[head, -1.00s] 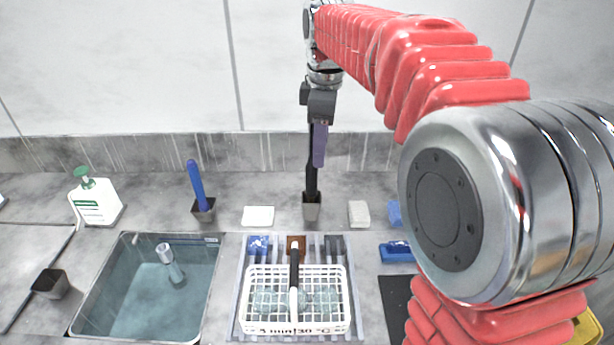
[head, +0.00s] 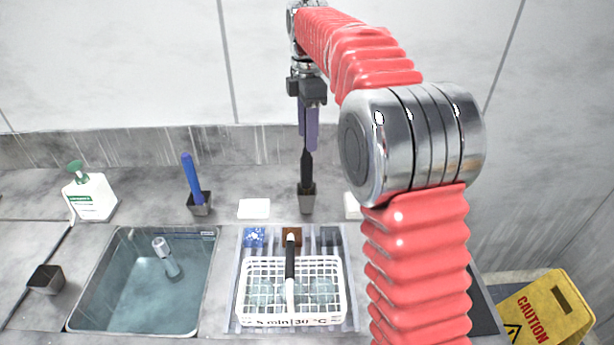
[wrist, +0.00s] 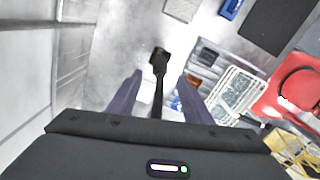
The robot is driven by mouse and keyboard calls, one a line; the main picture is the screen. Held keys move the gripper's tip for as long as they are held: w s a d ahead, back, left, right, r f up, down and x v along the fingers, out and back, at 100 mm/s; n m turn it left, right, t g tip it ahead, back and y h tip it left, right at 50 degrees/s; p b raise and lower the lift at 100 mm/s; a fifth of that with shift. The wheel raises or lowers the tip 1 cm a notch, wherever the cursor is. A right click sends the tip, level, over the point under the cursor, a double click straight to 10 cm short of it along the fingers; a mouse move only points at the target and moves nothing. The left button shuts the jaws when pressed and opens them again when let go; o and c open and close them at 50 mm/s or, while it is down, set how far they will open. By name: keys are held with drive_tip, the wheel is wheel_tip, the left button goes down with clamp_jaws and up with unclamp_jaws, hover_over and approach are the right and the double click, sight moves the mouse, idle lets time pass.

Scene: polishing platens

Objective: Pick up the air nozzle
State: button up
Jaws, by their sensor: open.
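A slim black tool (head: 307,168), apparently the air nozzle, stands upright in a small dark holder (head: 307,200) at the back of the counter. My gripper (head: 308,147) is open above the holder, pointing down, with its purple fingers around the tool's upper part. In the wrist view the black tool (wrist: 158,95) runs between the two fingers of my gripper (wrist: 160,76), its lower end in the holder (wrist: 159,56). Whether the fingers touch it cannot be told. The tool's top is hidden behind the fingers in the head view.
A blue-handled tool (head: 192,178) stands in another holder to the left. A water-filled sink (head: 205,285) and a white basket (head: 290,320) lie in front. A white pad (head: 254,208) lies beside the holder. A yellow caution sign (head: 545,310) stands at right.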

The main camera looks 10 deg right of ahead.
sight(307, 154)
wheel_tip(307, 154, down, 8)
drive_tip(key=shift+f, duration=0.2)
idle(0.4)
drive_tip(key=shift+f, duration=2.6)
drive_tip(key=c, duration=1.1)
drive_tip(key=shift+r, duration=0.1)
drive_tip(key=shift+c, duration=0.2)
wheel_tip(307, 154, up, 9)
drive_tip(key=shift+r, duration=0.45)
drive_tip(key=shift+s, duration=0.1)
